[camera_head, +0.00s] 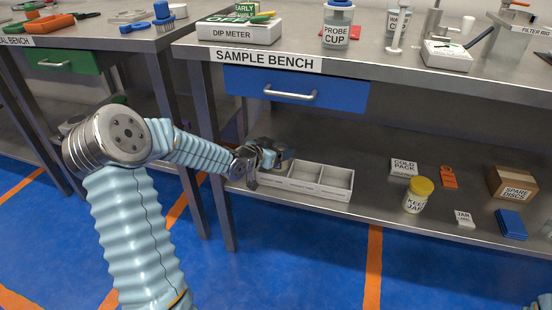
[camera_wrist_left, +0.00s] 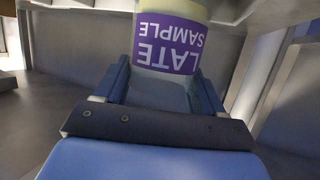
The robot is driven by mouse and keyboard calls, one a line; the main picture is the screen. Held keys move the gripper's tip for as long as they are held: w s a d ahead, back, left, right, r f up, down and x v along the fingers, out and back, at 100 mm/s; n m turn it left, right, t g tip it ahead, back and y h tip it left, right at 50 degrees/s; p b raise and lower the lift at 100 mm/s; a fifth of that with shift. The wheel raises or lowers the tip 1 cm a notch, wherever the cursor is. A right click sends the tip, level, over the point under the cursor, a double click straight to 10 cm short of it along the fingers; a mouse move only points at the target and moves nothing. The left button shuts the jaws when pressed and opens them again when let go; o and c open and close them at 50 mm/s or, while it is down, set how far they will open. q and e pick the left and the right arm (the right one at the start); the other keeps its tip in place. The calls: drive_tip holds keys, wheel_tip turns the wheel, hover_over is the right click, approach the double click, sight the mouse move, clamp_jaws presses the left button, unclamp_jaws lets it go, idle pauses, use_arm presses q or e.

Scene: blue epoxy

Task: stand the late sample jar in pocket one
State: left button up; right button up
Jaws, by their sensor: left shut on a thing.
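The late sample jar (camera_wrist_left: 170,45), pale with a purple label, sits between the fingers of my left gripper (camera_wrist_left: 158,85) in the left wrist view. In the head view my left gripper (camera_head: 272,155) is shut over the left end of a white tray (camera_head: 318,192) on the lower shelf, and the jar is hidden there. The tray has a row of pockets; the middle and right ones look empty. Pale walls rise on both sides of the jar in the wrist view. I cannot tell whether its base touches the pocket floor. My right gripper is out of view.
The sample bench's blue drawer (camera_head: 297,90) overhangs the shelf just above my left gripper. Right of the tray stand a keep jar (camera_head: 416,199) with a yellow lid, a cold pack box (camera_head: 403,167), an orange item (camera_head: 448,178) and a spare discs box (camera_head: 515,186). Shelf between tray and keep jar is clear.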

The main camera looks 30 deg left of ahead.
use_arm(q)
drive_tip(key=shift+a+f, duration=0.15)
drive_tip(key=shift+f, duration=0.1)
drive_tip(key=shift+w+a+f+b, duration=0.1)
drive_tip(key=shift+a+f+b, duration=0.15)
drive_tip(key=shift+f, duration=0.75)
drive_tip(key=shift+w+a+f+b, duration=0.1)
drive_tip(key=shift+f+b, duration=0.1)
drive_tip(key=shift+f, duration=0.8)
drive_tip(key=o, duration=1.3)
drive_tip(key=shift+c, duration=0.2)
drive_tip(key=shift+s+r, duration=0.15)
drive_tip(key=shift+r, duration=0.05)
drive_tip(key=p+v, duration=0.2)
drive_tip(key=v, duration=0.9)
drive_tip(key=shift+s, duration=0.4)
